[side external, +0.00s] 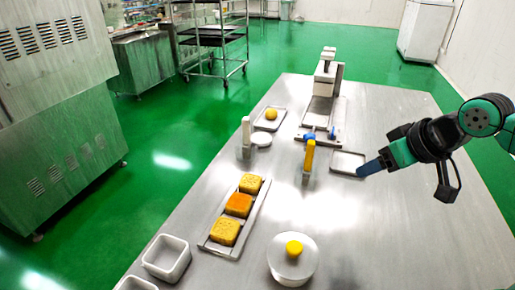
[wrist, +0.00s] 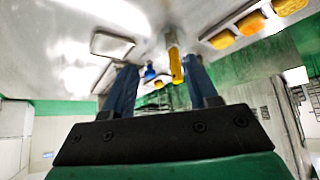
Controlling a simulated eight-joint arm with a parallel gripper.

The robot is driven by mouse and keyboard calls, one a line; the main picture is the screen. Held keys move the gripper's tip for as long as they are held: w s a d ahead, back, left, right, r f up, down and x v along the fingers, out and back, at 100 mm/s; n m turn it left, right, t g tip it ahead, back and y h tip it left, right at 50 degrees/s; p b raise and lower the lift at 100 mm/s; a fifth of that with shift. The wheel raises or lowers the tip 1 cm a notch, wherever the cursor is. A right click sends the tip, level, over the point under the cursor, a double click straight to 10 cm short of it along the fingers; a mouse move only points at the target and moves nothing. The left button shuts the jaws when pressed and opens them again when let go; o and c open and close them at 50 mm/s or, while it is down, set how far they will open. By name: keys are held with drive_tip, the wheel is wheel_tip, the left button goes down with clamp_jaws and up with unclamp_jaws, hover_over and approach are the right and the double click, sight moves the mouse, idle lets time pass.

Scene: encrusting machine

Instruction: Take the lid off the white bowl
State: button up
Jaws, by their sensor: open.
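The white bowl (side external: 292,272) stands on the steel table near the front, covered by a pale round lid (side external: 280,256) with a yellow knob (side external: 294,248) on top. The lid sits flat on the bowl. My gripper (side external: 363,169) is to the right of and farther back than the bowl, beside a small empty tray. In the wrist view, its two blue fingers (wrist: 162,64) stand apart with nothing held between them. The bowl and lid are not seen in the wrist view.
A tray (side external: 208,246) with three yellow and orange cakes lies left of the bowl. White containers (side external: 167,258) stand at the front left. A yellow-handled upright tool (side external: 308,156) and a small empty tray (side external: 348,163) are near my gripper. The table's right side is clear.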

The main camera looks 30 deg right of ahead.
drive_tip(key=shift+o, duration=1.4)
drive_tip(key=n+g, duration=0.7)
drive_tip(key=n, duration=1.8)
hover_over(295, 246)
drive_tip(key=f, duration=0.1)
drive_tip(key=d+f, duration=0.1)
drive_tip(key=f, duration=0.1)
drive_tip(key=shift+w, duration=0.2)
drive_tip(key=shift+s+a+f+n, duration=0.15)
drive_tip(key=shift+a+n, duration=0.25)
drive_tip(key=shift+n, duration=0.2)
drive_tip(key=shift+a+f+n, duration=0.15)
drive_tip(key=shift+f+n, duration=0.05)
drive_tip(key=shift+n, duration=0.2)
drive_tip(key=shift+f, duration=2.7)
